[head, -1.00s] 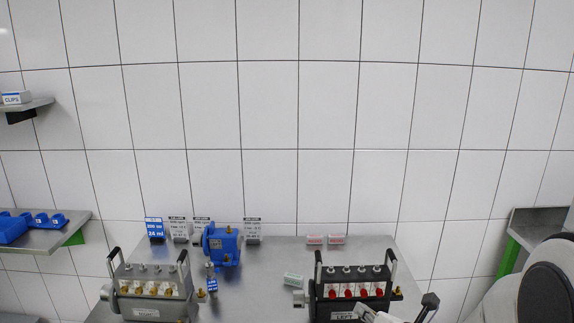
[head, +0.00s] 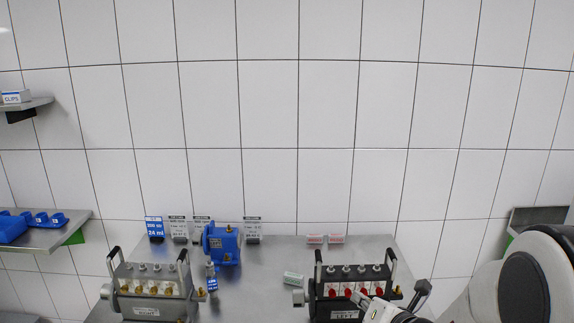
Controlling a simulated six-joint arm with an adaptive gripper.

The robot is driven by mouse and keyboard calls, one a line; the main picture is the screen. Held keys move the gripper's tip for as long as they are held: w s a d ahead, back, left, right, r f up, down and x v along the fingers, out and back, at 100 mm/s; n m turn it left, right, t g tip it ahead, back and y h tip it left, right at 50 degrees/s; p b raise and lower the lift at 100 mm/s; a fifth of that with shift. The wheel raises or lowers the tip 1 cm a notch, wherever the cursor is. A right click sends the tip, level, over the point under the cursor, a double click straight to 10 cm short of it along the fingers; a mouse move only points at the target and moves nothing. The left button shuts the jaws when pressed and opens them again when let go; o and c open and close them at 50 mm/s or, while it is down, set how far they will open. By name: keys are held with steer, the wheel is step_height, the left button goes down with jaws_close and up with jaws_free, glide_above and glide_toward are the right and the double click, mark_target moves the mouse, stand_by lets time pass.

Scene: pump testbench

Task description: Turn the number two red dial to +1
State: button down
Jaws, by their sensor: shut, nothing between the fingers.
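A black pump unit (head: 317,292) labelled LEFT stands at the front right of the bench, with a row of several red dials on white plates. The second red dial from the left (head: 348,292) shows just beside my gripper. The numbers and dial settings are too small to read. My gripper (head: 356,297) is shut and empty, with its tips in front of the row near the second and third dials. I cannot tell whether it touches a dial. It partly hides the third dial.
A grey unit (head: 147,300) with yellow dials stands at the left of the bench, near a blue pump (head: 221,245). The middle of the metal bench (head: 262,285) is mostly clear.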

mark_target(351, 290)
steer(key=shift+w, duration=1.7)
steer(key=shift+a+f, duration=0.25)
steer(key=shift+f, duration=0.3)
steer(key=shift+d+f, duration=0.2)
steer(key=shift+d, duration=0.05)
stand_by(0.9)
steer(key=shift+d+r, duration=0.1)
steer(key=shift+r, duration=0.1)
steer(key=shift+d+r, duration=0.15)
steer(key=shift+r, duration=0.1)
stand_by(0.3)
steer(key=shift+s, duration=0.15)
steer(key=shift+s, duration=2.85)
